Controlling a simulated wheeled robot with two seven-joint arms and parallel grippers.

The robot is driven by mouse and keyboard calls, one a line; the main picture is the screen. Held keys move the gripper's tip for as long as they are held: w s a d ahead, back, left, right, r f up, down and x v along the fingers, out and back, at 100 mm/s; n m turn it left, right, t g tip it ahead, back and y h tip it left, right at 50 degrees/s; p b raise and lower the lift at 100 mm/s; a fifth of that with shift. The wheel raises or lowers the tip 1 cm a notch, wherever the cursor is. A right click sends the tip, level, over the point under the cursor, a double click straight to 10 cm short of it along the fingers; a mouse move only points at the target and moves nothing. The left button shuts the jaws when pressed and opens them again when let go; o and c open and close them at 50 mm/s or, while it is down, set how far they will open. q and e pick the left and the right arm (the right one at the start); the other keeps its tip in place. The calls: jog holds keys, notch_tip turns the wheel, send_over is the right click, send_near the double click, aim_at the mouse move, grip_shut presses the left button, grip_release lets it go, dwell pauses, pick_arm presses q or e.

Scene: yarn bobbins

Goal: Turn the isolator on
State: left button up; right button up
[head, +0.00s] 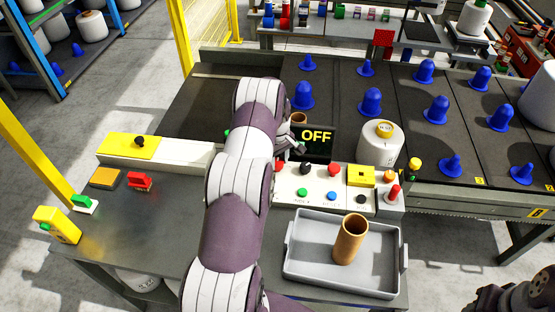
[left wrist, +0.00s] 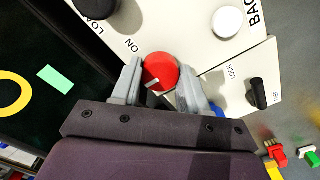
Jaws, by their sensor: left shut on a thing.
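The isolator appears to be a red round knob (left wrist: 160,71) with a grey mark on its face, on a white panel. The word "ON" is printed close by. In the left wrist view, the fingers of my left gripper (left wrist: 154,86) are on both sides of the knob, shut on it. In the head view, my left gripper (head: 295,143) is beside a dark display (head: 316,137) reading "OFF" in yellow. I cannot match the knob surely in that view, where my arm covers part of the panel.
The control panel (head: 290,184) carries several coloured knobs and buttons. In front is a grey tray (head: 305,280) with a brown tube (head: 350,240) standing in it. A white bobbin (head: 380,147) stands behind the panel. Several blue cones stand on dark belts. A yellow box (head: 57,225) is at left.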

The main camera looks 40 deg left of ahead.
pick_arm(q)
jog(key=m+b, duration=0.1)
jog(key=m, duration=0.3)
jog(key=m+b, duration=0.1)
jog(key=m, duration=0.3)
jog(key=m+b, duration=0.1)
jog(key=m, duration=0.8)
jog(key=shift+r+m, duration=0.1)
jog(key=shift+m, duration=0.2)
dwell(0.6)
jog(key=o, duration=1)
jog(key=shift+o, duration=0.2)
